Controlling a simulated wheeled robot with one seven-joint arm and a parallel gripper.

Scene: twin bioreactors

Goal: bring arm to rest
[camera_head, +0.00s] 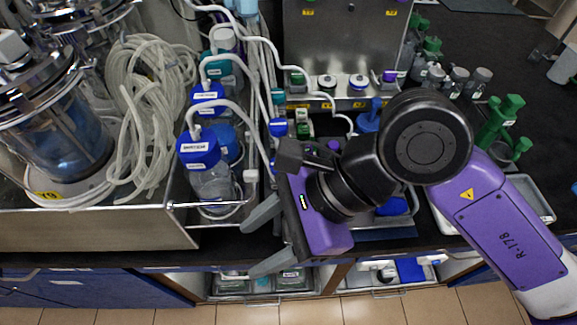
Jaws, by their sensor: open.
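My purple and black arm reaches in from the lower right of the head view. My gripper (258,243) is at its end, low in the middle, with its two grey fingers apart and pointing left. Nothing shows between the fingers. The gripper hangs by the front edge of the black bench, just right of a blue-capped bottle (213,178) in the metal tray. The arm hides part of the bench behind it.
A glass bioreactor (62,135) and coiled tubing (150,95) stand at left. A steel cabinet (342,50) is at the back. Open shelves (265,285) lie below the bench.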

